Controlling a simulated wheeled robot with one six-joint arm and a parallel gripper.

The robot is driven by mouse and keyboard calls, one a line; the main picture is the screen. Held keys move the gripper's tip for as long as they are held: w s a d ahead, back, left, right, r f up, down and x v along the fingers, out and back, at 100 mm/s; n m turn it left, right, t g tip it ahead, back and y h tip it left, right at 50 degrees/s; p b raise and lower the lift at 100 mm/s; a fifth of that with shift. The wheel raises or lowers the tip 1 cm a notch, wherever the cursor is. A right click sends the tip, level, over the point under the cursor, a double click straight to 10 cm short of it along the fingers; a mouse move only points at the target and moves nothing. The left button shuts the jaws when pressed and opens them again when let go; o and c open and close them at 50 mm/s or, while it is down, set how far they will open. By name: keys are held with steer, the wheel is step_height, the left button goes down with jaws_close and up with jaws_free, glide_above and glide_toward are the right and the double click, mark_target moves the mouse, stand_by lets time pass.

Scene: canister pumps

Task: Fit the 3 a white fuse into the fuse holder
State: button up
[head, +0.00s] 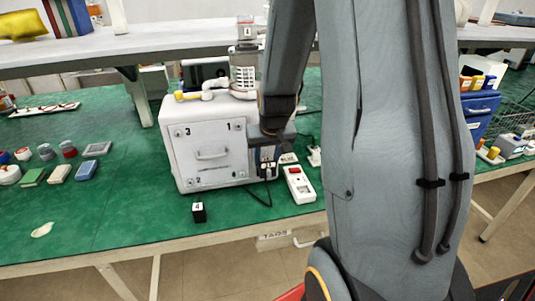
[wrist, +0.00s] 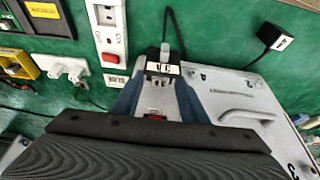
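I cannot make out a white fuse in either view. The pump (head: 210,155) is a white box on the green bench, with a canister on top. I cannot tell which part is the fuse holder. My gripper (wrist: 160,140) shows as a dark bar and a ridged grey pad across the bottom of the wrist view, over the panel's lower part.
A white power strip (head: 299,184) with a red switch lies beside the pump. A small label (wrist: 117,80) and a white adapter (wrist: 70,70) lie near it. A black plug marked 4 (head: 199,212) lies in front. Jars and small boxes stand at left. The front left bench is mostly clear.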

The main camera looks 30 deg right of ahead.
steer(key=b+v, duration=0.2)
steer(key=v, duration=1)
steer(key=s+a+f+n+g, duration=0.1)
steer(key=s+a+f, duration=0.3)
steer(key=a, duration=0.3)
steer(key=s+a+f+n+g+y, duration=0.1)
steer(key=s+a+f+n+g, duration=0.1)
steer(key=s+a+f, duration=0.3)
steer(key=shift+s+a, duration=0.95)
